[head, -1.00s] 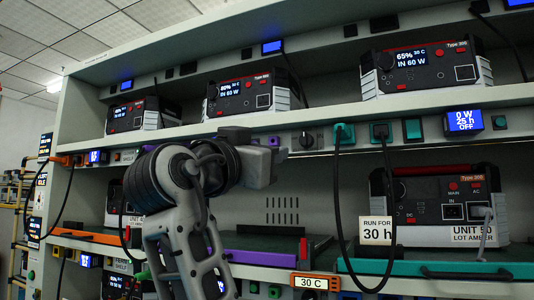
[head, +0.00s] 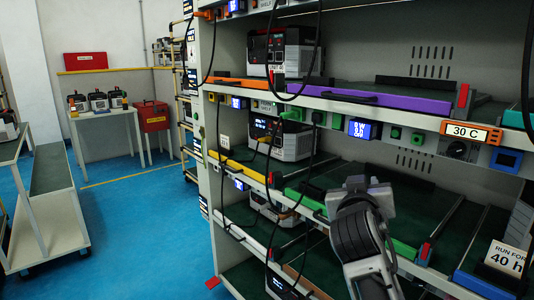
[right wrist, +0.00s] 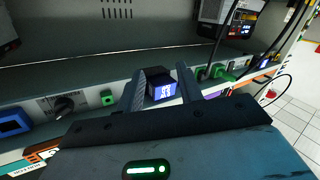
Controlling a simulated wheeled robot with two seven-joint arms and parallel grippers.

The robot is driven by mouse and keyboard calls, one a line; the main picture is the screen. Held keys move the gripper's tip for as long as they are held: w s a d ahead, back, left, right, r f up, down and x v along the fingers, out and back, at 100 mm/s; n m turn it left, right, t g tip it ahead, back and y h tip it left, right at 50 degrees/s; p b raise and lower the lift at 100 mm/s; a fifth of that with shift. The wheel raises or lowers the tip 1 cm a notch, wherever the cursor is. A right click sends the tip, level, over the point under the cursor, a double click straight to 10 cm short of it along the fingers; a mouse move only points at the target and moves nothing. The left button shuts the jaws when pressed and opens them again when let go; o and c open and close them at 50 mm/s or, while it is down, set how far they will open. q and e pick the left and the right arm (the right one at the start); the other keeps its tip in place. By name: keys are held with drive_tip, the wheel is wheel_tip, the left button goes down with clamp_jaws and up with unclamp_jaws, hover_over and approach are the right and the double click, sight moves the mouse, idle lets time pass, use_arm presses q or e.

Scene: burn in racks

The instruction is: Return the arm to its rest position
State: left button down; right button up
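My right arm comes up from the bottom of the head view, and its gripper (head: 362,188) is in front of the rack's middle level. In the right wrist view the two fingers of the right gripper (right wrist: 158,78) stand apart with nothing held. A small blue-lit display (right wrist: 162,90) on the rack shows behind the gap between them. My left gripper is not in view.
The rack's purple-edged shelf (head: 385,99) is above the gripper and the green-edged shelf (head: 402,247) below it. Cables (head: 268,100) hang at the rack's left. A white table (head: 108,117) stands farther left, with open blue floor (head: 115,215) between.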

drive_tip(key=s+a+f+n+g+y, duration=0.15)
drive_tip(key=s+f, duration=0.25)
drive_tip(key=f, duration=0.4)
drive_tip(key=s+a+f+n+y, duration=0.1)
drive_tip(key=s+f+y, duration=0.25)
drive_tip(key=f, duration=0.45)
drive_tip(key=s+a+f+n+g+y, duration=0.1)
drive_tip(key=s+f, duration=0.4)
drive_tip(key=f, duration=0.3)
drive_tip(key=s+a+f+g+y, duration=0.1)
drive_tip(key=s+f, duration=0.3)
drive_tip(key=s, duration=0.4)
drive_tip(key=s+f+g+y, duration=0.1)
drive_tip(key=s+f, duration=0.3)
drive_tip(key=s, duration=0.5)
drive_tip(key=shift+a+f+g+y, duration=0.15)
drive_tip(key=shift+a+g+y, duration=0.2)
drive_tip(key=shift+y, duration=0.55)
drive_tip(key=shift+s+d+m, duration=0.1)
drive_tip(key=shift+s+m, duration=0.05)
drive_tip(key=shift+m, duration=0.1)
